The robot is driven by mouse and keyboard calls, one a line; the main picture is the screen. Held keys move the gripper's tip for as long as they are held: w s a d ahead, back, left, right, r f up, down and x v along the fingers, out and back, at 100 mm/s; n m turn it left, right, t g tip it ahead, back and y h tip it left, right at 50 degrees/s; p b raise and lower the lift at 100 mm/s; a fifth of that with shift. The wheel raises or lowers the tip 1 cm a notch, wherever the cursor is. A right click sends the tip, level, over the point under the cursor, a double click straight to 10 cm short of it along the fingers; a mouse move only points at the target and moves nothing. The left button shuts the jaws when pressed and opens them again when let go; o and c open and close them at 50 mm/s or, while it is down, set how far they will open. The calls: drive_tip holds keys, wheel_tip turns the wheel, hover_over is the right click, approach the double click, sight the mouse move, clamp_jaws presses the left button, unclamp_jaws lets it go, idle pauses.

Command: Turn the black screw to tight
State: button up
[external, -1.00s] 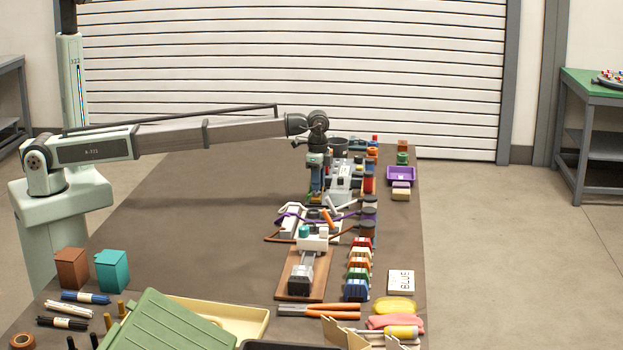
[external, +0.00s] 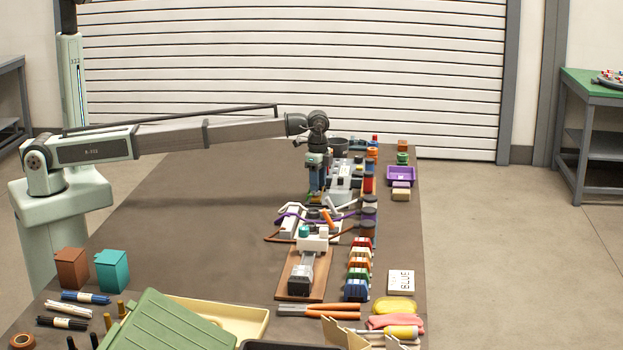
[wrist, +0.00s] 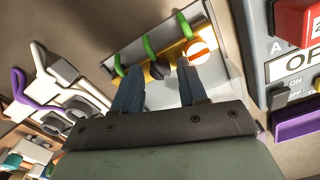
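A black screw (wrist: 158,70) sits on a yellow strip (wrist: 176,60) of a small grey-white panel in the wrist view. My gripper (wrist: 160,72) has its two blue-grey fingers apart, one on each side of the black screw, with a visible gap at the tips. I cannot tell whether either finger touches it. An orange screw (wrist: 198,50) with a white slot bar is just beyond the right finger. In the external view my gripper (external: 316,192) points down at the far part of the bench, and the screw cannot be made out there.
Green levers (wrist: 150,46) stand along the panel close to the fingers. A grey box with a red switch (wrist: 292,22) is at the right in the wrist view. White fittings with a purple cable (wrist: 20,88) lie at the left. The bench's left half (external: 210,200) is mostly clear.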

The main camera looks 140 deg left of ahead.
drive_tip(key=shift+o, duration=0.4)
drive_tip(key=n, duration=0.3)
drive_tip(key=shift+n, duration=0.4)
drive_tip(key=n, duration=1.2)
drive_tip(key=shift+n, duration=0.3)
wheel_tip(320, 180, up, 14)
drive_tip(key=w+d+f+m+t, duration=0.1)
drive_tip(key=w+d+m, duration=0.2)
drive_tip(key=w+d, duration=0.7)
drive_tip(key=w+d+f+m+t, duration=0.1)
drive_tip(key=w+d+f+m, duration=0.1)
drive_tip(key=w+d, duration=0.7)
drive_tip(key=shift+w+d+m, duration=0.35)
drive_tip(key=shift+w+m, duration=0.15)
drive_tip(key=shift+w, duration=2.75)
